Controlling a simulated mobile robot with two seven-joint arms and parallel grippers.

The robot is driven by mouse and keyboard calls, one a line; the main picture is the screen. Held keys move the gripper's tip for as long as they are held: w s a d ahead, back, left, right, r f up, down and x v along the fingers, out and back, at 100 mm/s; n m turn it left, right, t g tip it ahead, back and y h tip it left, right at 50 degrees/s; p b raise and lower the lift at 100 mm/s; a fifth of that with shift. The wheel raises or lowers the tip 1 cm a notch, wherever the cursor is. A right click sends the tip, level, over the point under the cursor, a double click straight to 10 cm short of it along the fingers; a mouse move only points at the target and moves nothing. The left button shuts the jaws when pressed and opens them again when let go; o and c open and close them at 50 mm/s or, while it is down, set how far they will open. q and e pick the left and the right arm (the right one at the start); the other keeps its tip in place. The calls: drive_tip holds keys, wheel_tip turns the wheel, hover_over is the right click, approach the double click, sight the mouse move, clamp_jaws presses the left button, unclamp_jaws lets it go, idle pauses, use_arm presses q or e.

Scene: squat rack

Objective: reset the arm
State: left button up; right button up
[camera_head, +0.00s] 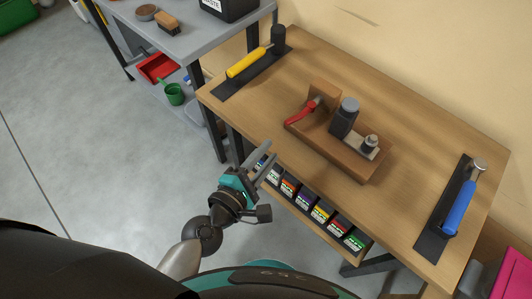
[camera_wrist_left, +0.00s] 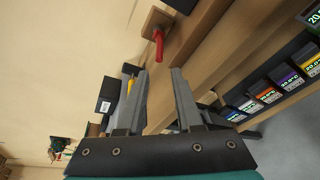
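My left gripper (camera_head: 259,158) is in front of the wooden table's near edge, beside the row of labelled boxes under the tabletop. Its two fingers are apart with nothing between them. It also shows in the left wrist view (camera_wrist_left: 160,77), open and empty, with the table edge and a red handle (camera_wrist_left: 158,45) beyond it. My left forearm comes up from the bottom of the head view. My right gripper is not in either view.
The wooden table (camera_head: 290,60) carries a wooden fixture (camera_head: 360,165) with the red handle (camera_head: 301,112), a yellow-handled tool (camera_head: 247,64) and a blue-handled tool (camera_head: 460,207). A grey shelf (camera_head: 195,38) stands at upper left. Floor at left is clear.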

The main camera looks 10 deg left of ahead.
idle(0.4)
use_arm(q)
drive_tip(key=s+a+f+m+g+y, duration=0.15)
drive_tip(key=s+f+m, duration=0.25)
drive_tip(key=f, duration=0.5)
drive_tip(key=s+a+f+m+g, duration=0.2)
drive_tip(key=s+f+m+g, duration=0.15)
drive_tip(key=f, duration=0.55)
drive_tip(key=s+a+f+m+g+y, duration=0.1)
drive_tip(key=s+a+f+m+g, duration=0.2)
drive_tip(key=f, duration=0.6)
drive_tip(key=s+a+f+m+g+y, duration=0.1)
drive_tip(key=s+a+f+m, duration=0.1)
drive_tip(key=s, duration=0.4)
drive_tip(key=s+a+f+m+g+y, duration=0.1)
drive_tip(key=s+a+f+m+g, duration=0.1)
drive_tip(key=s+f+m, duration=0.3)
drive_tip(key=s+a+f+m+g+y+b, duration=0.1)
drive_tip(key=s+a+f+m+g, duration=0.1)
drive_tip(key=s, duration=0.5)
wheel_tip(320, 180, down, 2)
drive_tip(key=a+m, duration=0.1)
drive_tip(key=m, duration=0.1)
drive_tip(key=shift+s+a+f+m, duration=0.2)
drive_tip(key=shift+s+a+m, duration=0.05)
drive_tip(key=shift+s+m, duration=0.1)
drive_tip(key=shift+y, duration=0.25)
